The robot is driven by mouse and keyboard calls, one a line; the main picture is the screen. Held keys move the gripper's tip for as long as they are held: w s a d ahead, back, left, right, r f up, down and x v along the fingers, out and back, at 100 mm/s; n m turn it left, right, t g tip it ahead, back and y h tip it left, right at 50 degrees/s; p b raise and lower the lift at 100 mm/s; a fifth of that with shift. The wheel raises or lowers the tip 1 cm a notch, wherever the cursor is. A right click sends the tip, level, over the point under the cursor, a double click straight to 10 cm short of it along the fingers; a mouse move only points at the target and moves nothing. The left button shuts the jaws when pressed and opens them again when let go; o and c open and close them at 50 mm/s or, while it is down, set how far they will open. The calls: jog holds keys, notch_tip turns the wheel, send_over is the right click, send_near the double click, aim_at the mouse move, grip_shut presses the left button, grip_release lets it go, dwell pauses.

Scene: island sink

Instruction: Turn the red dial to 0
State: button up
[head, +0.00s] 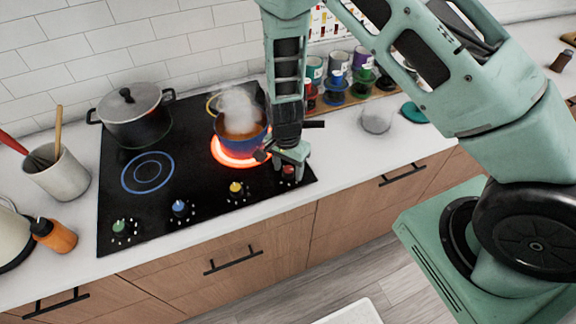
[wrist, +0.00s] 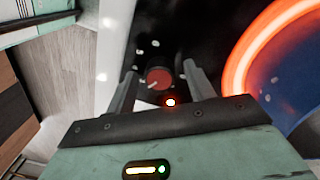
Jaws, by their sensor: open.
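The red dial (wrist: 158,77) sits on the black cooktop (head: 115,200). In the wrist view it is a round red knob with a pale pointer line, lying between the open fingers of my gripper (wrist: 163,85). I cannot tell whether the fingers touch it. In the head view the red dial (head: 289,171) shows at the cooktop's front right corner, partly hidden by my gripper (head: 284,160), which points down over it. A small red light glows near the dial in the wrist view. The burner (head: 222,158) behind the dial glows orange-red.
A steaming blue pot (head: 240,139) stands on the glowing burner, close to my gripper. A large lidded pot (head: 135,118) stands at the back left. Green (head: 119,226), blue (head: 179,207) and yellow (head: 236,187) dials line the front edge. Cups and jars stand behind my arm.

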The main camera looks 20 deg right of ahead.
jog(key=c, duration=1)
jog(key=shift+o, duration=0.2)
